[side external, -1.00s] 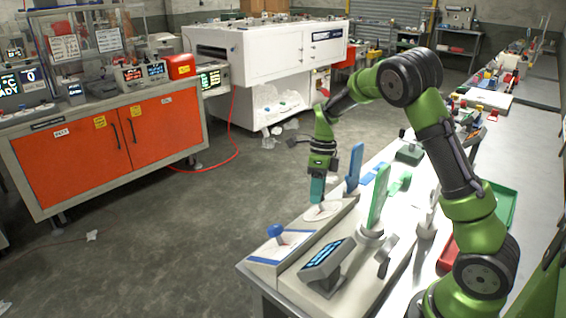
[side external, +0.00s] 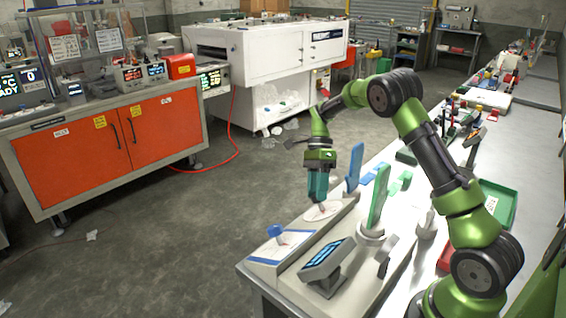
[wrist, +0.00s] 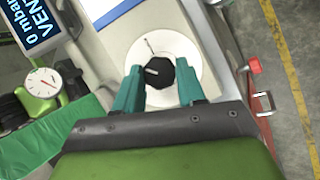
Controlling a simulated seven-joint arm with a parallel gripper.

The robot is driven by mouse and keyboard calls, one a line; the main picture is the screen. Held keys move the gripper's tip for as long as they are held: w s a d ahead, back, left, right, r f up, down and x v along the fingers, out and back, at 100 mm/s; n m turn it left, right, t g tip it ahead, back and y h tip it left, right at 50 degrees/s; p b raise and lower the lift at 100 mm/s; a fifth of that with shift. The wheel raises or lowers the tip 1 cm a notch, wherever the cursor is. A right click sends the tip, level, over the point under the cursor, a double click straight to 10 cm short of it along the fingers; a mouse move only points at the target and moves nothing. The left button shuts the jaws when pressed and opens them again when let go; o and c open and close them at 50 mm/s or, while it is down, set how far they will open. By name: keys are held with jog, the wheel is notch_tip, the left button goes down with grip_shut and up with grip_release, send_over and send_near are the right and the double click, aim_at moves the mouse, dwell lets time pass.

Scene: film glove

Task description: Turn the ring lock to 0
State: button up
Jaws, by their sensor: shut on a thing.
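The ring lock shows in the wrist view as a dark faceted knob (wrist: 160,73) with a short white mark pointing to the left of the picture. It sits on a round white dial plate (wrist: 187,48). A thin dark mark shows on the plate above and left of the knob; I cannot read any figure there. My gripper (wrist: 159,80) has its two teal fingers on either side of the knob, shut on it. In the side view my gripper (side external: 317,199) points down onto the white dial (side external: 326,213); the fingers hide the knob.
A tilted display (side external: 325,262), a green upright handle (side external: 378,195) and a blue upright handle (side external: 354,167) stand close by. In the wrist view, a round gauge (wrist: 41,84) lies to the left.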

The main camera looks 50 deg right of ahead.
jog(key=n+g, duration=0.1)
jog(key=n, duration=0.1)
jog(key=n+g, duration=0.1)
jog(key=n, duration=0.1)
jog(key=shift+w+n+y, duration=0.2)
jog(key=shift+n+y, duration=0.1)
jog(key=shift+w+f+n+g, duration=0.15)
jog(key=shift+n+g, duration=1.05)
jog(key=shift+n, duration=1)
jog(key=o, duration=1.1)
jog(key=shift+c, duration=0.2)
